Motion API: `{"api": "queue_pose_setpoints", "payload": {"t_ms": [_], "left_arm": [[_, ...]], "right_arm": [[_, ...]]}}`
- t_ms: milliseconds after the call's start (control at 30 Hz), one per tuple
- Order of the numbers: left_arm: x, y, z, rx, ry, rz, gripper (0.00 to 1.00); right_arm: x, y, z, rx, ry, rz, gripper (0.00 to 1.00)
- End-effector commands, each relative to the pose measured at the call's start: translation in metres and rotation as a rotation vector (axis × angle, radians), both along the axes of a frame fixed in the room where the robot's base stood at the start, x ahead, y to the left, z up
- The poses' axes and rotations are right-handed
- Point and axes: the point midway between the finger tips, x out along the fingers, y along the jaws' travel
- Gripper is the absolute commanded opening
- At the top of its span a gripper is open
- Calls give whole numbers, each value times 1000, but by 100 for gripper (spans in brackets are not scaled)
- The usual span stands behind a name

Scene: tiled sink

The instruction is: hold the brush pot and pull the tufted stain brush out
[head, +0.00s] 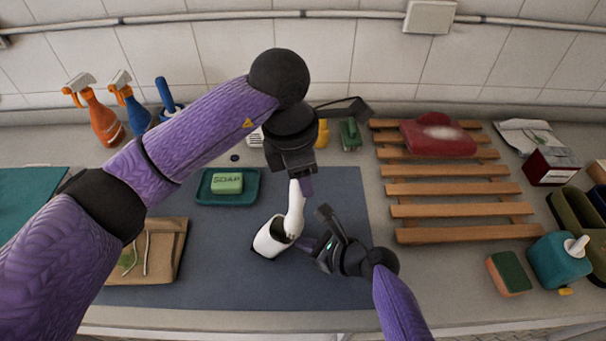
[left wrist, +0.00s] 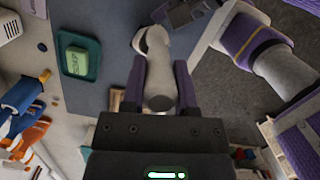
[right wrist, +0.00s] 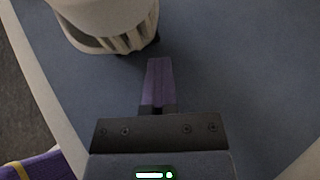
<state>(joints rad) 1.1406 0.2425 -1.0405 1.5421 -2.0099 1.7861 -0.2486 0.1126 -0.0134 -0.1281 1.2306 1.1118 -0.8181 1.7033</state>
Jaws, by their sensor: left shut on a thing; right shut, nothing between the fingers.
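The white brush pot (head: 266,244) stands on the dark mat, its dark opening facing up and right in the head view. The white stain brush (head: 295,208) stands above the pot's right rim, its tufted end low at the opening. My left gripper (head: 298,187) is shut on the brush's handle, which also shows between its fingers in the left wrist view (left wrist: 160,80). My right gripper (head: 308,243) is shut and empty, just right of the pot. How far the tufts sit inside the pot is unclear.
A teal soap dish (head: 207,197) with green soap lies left of the pot, and a brown paper package (head: 165,265) nearer. Spray bottles (head: 101,116) stand back left. The mat's front is clear.

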Motion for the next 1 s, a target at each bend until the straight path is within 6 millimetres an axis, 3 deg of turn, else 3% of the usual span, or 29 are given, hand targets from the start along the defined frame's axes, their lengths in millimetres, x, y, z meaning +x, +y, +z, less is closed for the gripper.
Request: {"api": "queue_pose_setpoints", "payload": {"t_ms": [333,500,767,1000], "left_arm": [[0,0,0,2,0,1,0],[0,1,-1,2,0,1,0],[0,1,-1,3,0,1,0],[0,1,-1,3,0,1,0]], "right_arm": [[0,0,0,-1,1,0,1],[0,0,0,-1,1,0,37],[-1,-1,0,-1,1,0,38],[-23,-35,21,-4,-3,-2,38]]}}
